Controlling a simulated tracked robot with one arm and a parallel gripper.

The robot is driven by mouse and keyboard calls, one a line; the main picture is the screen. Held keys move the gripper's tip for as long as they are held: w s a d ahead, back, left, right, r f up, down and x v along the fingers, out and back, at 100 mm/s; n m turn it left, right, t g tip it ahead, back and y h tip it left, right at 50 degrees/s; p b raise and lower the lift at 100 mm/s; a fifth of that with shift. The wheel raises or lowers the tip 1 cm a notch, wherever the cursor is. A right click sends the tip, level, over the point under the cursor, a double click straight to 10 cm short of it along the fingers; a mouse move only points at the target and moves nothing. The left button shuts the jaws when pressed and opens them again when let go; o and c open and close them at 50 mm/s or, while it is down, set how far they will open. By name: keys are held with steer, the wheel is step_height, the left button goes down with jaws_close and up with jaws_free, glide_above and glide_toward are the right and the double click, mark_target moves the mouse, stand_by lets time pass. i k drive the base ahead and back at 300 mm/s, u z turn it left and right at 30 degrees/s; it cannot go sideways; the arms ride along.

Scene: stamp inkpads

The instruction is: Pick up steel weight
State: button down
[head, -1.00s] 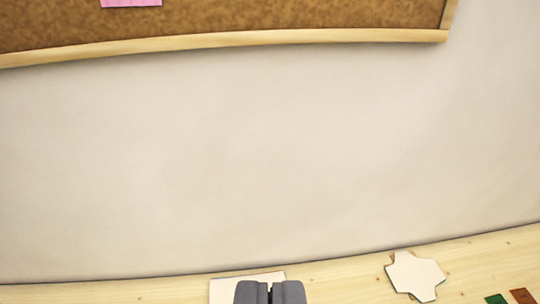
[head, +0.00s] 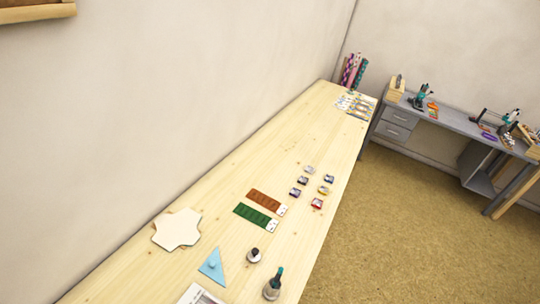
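On the wooden table, near the bottom middle of the head view, stands a small round pale grey piece with a dark knob (head: 254,256). It may be the steel weight, but it is too small to be sure. A dark bottle with a teal top (head: 272,287) stands just below and right of it. A light blue triangle with a knob (head: 212,266) lies to its left. My gripper is out of view.
The wooden table (head: 305,129) runs along the wall. A green strip (head: 252,216), a brown strip (head: 264,201), several small inkpads (head: 317,203) and cream paper shapes (head: 176,229) lie on it. A grey desk (head: 445,116) stands at the right, with open floor (head: 400,230) between.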

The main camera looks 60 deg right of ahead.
mark_target(254, 255)
steer(key=z, duration=0.5)
steer(key=k, duration=0.65)
steer(key=z, duration=0.65)
